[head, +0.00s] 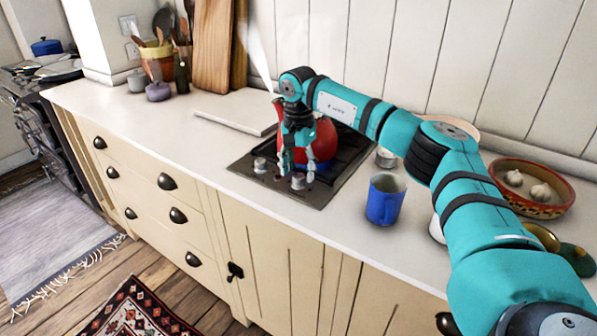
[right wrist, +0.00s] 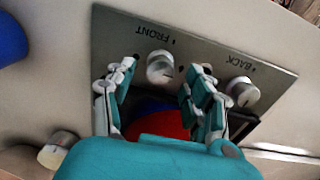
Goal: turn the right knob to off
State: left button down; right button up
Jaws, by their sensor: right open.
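The hob (head: 318,196) is a dark panel with a grey control strip and two pale metal knobs. The right knob (head: 298,182) is the one marked FRONT in the right wrist view (right wrist: 160,67). The left knob (head: 260,165), marked BACK, also shows in the wrist view (right wrist: 242,91). My right gripper (head: 298,170) points down at the right knob. Its open fingers, in the wrist view (right wrist: 160,72), lie to either side of that knob with visible gaps. I cannot tell where the knob's pointer stands. My left gripper is out of view.
A red pot (head: 322,138) sits on the hob behind my gripper, with steam above. A blue mug (head: 385,200) and a small metal-topped jar (head: 386,158) stand right of the hob. A white board (head: 235,112) lies to its left.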

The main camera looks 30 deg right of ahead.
jog(key=shift+f, duration=0.65)
grip_shut()
